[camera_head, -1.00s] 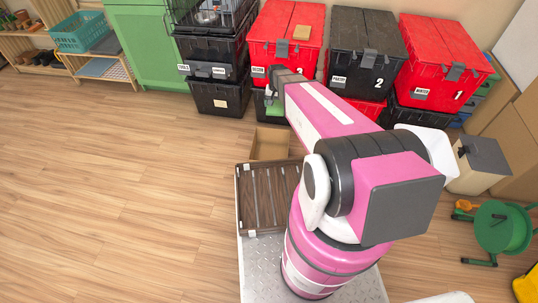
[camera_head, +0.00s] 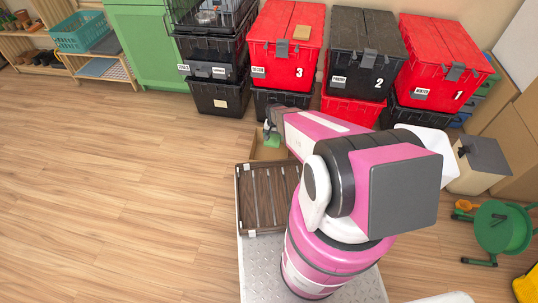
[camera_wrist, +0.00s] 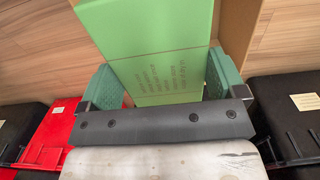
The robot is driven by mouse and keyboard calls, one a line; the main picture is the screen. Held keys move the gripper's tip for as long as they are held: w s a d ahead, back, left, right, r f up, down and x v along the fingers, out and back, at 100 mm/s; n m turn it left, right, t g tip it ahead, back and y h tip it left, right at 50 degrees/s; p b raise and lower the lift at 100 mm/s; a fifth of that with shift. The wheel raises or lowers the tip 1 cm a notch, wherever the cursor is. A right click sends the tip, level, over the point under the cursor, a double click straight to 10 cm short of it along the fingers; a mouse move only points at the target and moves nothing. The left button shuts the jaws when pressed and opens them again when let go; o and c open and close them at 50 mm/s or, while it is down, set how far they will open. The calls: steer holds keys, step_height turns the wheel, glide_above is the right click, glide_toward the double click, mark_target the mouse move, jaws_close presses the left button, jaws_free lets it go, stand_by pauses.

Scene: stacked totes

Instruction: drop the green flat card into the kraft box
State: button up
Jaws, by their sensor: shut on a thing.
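The green flat card (camera_wrist: 150,35) fills the middle of the wrist view, with lines of print on its nearer part. My gripper (camera_wrist: 165,82) is shut on it, with one green-padded finger at each side. In the head view the card (camera_head: 273,140) is a small green patch below my gripper (camera_head: 270,128). The open kraft box (camera_head: 268,153) stands just beyond the brown slatted tray, and the card shows over its far part. A brown wall of the box (camera_wrist: 239,35) shows right of the card in the wrist view. The card hides much of the box, and its height above it is unclear.
The brown slatted tray (camera_head: 246,205) is on the near side of the box. Stacked red totes (camera_head: 285,22) and black totes (camera_head: 365,35) stand behind. A green reel (camera_head: 500,228) is at right. The wooden floor (camera_head: 110,190) at left is clear.

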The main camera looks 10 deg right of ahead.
step_height(320, 180, down, 5)
steer(key=shift+f, duration=0.15)
stand_by(0.3)
steer(key=o, duration=0.6)
steer(key=shift+o, duration=0.2)
steer(key=shift+r, duration=5.45)
steer(key=s+d+r+n, duration=0.1)
steer(key=s+d+r, duration=0.1)
steer(key=s+r, duration=0.6)
steer(key=s+d+r+n, duration=0.2)
steer(key=s+r, duration=0.6)
steer(key=r, duration=1.1)
steer(key=shift+d+n, duration=0.3)
steer(key=shift+d, duration=0.05)
